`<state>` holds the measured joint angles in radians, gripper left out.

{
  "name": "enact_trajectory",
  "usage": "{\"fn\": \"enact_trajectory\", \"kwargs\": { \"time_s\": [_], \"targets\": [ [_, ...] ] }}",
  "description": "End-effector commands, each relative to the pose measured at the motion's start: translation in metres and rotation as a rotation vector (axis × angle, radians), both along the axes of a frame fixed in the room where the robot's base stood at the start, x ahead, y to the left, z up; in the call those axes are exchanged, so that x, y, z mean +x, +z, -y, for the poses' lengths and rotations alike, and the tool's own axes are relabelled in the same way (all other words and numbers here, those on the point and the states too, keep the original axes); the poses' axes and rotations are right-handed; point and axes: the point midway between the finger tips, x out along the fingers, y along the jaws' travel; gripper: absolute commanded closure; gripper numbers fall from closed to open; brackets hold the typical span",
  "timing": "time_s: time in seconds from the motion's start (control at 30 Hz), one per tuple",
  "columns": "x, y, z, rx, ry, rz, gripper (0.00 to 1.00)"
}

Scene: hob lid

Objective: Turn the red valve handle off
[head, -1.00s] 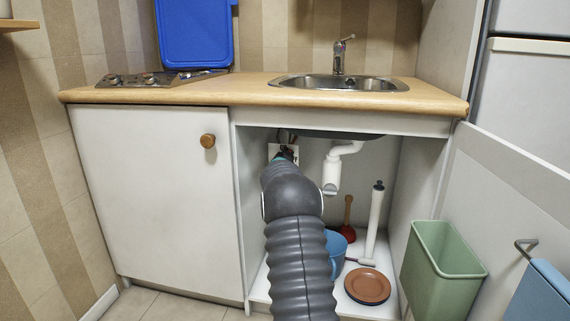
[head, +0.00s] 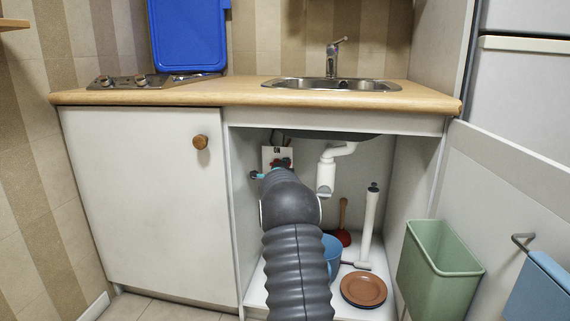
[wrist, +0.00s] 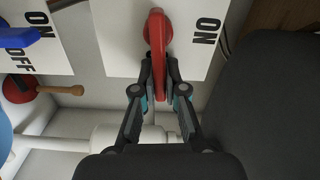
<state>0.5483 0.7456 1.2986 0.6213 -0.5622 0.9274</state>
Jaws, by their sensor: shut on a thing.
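The red valve handle (wrist: 157,40) is a long lever on a white plate (wrist: 115,45) marked ON in the wrist view. It points down in that picture, at right angles to the direction of the ON label. My gripper (wrist: 159,82) has one finger on each side of the lever and is shut on it. In the head view the plate (head: 270,153) with ON at its top shows under the sink. A bit of the red handle (head: 285,163) shows there, and my arm hides the plate's lower part.
A second plate with a blue handle (wrist: 18,37) is at the wrist view's upper left. A white drain pipe (head: 326,172), plunger (head: 343,235), blue bucket (head: 331,258) and brown dish (head: 363,289) are under the sink. A green bin (head: 440,260) is by the open door.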

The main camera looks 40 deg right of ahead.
Motion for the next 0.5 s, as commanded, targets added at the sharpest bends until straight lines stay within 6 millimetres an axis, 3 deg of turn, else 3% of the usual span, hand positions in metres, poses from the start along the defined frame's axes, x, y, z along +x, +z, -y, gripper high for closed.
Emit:
{"fn": "enact_trajectory", "kwargs": {
  "time_s": [0.5],
  "targets": [
    [-0.0003, -0.0058, 0.0002, 0.075, -0.001, 0.085, 1.00]
  ]
}}
